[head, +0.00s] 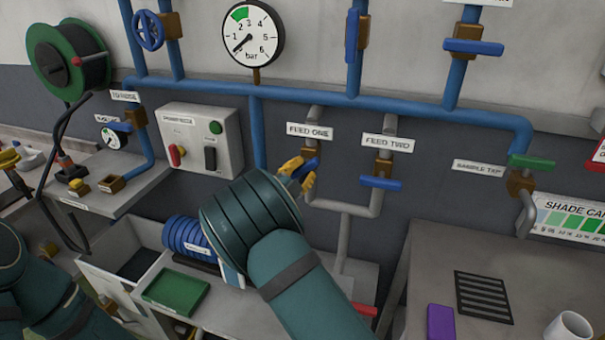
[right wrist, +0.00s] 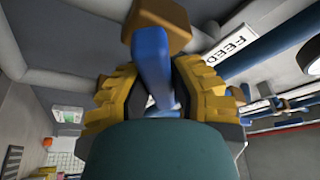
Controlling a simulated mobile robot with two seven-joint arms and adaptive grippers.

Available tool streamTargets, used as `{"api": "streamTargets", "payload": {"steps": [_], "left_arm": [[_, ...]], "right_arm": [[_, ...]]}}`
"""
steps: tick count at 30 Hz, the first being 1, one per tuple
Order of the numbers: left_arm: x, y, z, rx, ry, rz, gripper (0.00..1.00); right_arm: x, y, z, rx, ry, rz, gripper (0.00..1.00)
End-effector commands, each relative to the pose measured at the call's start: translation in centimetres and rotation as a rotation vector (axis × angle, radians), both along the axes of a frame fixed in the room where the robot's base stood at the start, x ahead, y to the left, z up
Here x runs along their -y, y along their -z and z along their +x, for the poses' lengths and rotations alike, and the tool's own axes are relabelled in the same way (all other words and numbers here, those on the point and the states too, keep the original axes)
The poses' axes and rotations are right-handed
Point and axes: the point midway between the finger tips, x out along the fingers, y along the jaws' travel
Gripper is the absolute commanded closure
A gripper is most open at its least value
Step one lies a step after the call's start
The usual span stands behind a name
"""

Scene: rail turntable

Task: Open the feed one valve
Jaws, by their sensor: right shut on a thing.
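The feed one valve is a brown block on a grey pipe under the FEED ONE label (head: 310,131), with a blue lever handle (head: 312,162). My right gripper (head: 299,174) has its yellow fingers at this handle. In the right wrist view the gripper (right wrist: 157,98) is shut on the blue handle (right wrist: 152,60), with a ribbed yellow finger on each side and the brown valve body (right wrist: 155,17) beyond. My gripper and arm hide part of the handle in the head view, so its exact angle is hard to tell. My left gripper is not in view.
The feed two valve's blue handle (head: 380,183) lies crosswise close on the right. A grey switch box (head: 200,138) is on the wall to the left. A pressure gauge (head: 252,34) hangs above. A grey bench (head: 430,275) with a mug (head: 568,328) stands at right.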

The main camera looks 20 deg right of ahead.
Motion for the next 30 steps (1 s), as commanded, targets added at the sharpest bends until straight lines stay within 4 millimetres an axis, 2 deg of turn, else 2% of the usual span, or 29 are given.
{"api": "streamTargets", "payload": {"steps": [15,30], "left_arm": [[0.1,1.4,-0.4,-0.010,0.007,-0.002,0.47],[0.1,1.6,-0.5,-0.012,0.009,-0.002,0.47]], "right_arm": [[0.2,-0.2,0.0,-0.254,0.003,-0.384,1.00],[0.1,-0.3,0.0,-0.373,0.004,-0.560,1.00]]}}
